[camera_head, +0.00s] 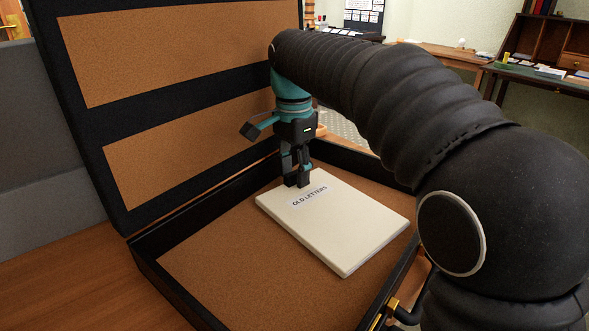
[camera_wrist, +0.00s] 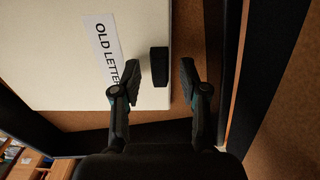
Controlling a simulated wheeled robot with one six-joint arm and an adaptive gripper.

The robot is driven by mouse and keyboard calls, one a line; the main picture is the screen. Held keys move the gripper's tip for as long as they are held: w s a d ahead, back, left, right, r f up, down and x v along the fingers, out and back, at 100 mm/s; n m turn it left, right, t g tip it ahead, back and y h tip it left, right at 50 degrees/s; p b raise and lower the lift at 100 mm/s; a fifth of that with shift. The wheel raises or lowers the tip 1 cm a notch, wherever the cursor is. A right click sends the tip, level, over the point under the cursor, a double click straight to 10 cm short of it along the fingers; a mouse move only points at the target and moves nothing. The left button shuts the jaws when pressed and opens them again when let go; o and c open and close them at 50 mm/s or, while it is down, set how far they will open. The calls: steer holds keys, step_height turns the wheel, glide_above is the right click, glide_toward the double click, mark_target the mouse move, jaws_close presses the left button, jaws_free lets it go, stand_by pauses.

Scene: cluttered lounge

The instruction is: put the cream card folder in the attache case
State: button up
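The cream card folder (camera_head: 340,231), labelled "OLD LETTERS", lies flat inside the open attache case (camera_head: 175,287), on its brown lining. My gripper (camera_head: 297,183) points down at the folder's far edge, by the label. In the wrist view the folder (camera_wrist: 60,60) fills the upper left. There my gripper (camera_wrist: 150,78) has its fingers apart, with a small black block (camera_wrist: 159,66) at the folder's edge between them. The fingers do not clamp the folder. Whether a fingertip touches it I cannot tell.
The case's raised lid (camera_head: 180,60) stands at the left and back. The case sits on a wooden surface (camera_head: 60,275). A desk (camera_head: 540,80) with small items is at the far right. Bare lining shows left of the folder.

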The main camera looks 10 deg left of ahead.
step_height(320, 180, up, 12)
steer(key=p, duration=0.1)
steer(key=shift+p, duration=0.35)
